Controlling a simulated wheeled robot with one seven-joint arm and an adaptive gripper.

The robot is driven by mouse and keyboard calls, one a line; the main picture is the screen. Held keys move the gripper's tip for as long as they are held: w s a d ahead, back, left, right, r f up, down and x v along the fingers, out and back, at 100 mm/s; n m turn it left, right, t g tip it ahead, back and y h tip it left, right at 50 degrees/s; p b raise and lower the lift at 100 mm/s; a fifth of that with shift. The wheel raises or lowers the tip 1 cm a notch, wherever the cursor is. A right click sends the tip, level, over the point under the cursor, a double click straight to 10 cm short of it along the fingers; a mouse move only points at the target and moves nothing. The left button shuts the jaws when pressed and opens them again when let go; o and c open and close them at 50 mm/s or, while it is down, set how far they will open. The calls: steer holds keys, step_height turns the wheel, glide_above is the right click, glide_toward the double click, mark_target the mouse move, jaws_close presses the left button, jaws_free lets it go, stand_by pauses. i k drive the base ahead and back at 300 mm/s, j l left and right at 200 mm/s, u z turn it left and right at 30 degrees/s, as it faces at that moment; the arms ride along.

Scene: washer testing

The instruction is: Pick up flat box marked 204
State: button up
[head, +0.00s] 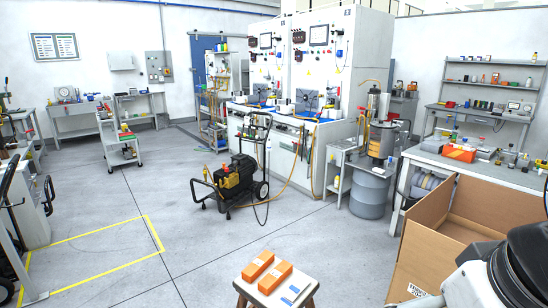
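Two flat orange boxes lie side by side on a small wooden stool (262,297) at the bottom middle of the head view. One orange box (258,265) is at the back left, the other orange box (275,277) at the front right. Each has a small pale label, too small to read, so I cannot tell which is marked 204. Blue-and-white flat items (294,293) lie beside them on the stool's right side. My arm's white and black links show at the bottom right corner. My gripper is not in view.
A large open cardboard box (428,240) stands right of the stool, close to my arm. A black wheeled machine (235,176) stands behind the stool. A grey drum (370,193) and a workbench (480,172) are at the right. Floor left of the stool is clear.

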mark_target(259, 265)
steer(key=u, duration=0.2)
steer(key=k, duration=0.35)
steer(key=i+l, duration=0.1)
steer(key=i, duration=0.9)
steer(key=i+l, duration=0.15)
steer(key=i, duration=0.85)
steer(key=l+z, duration=0.05)
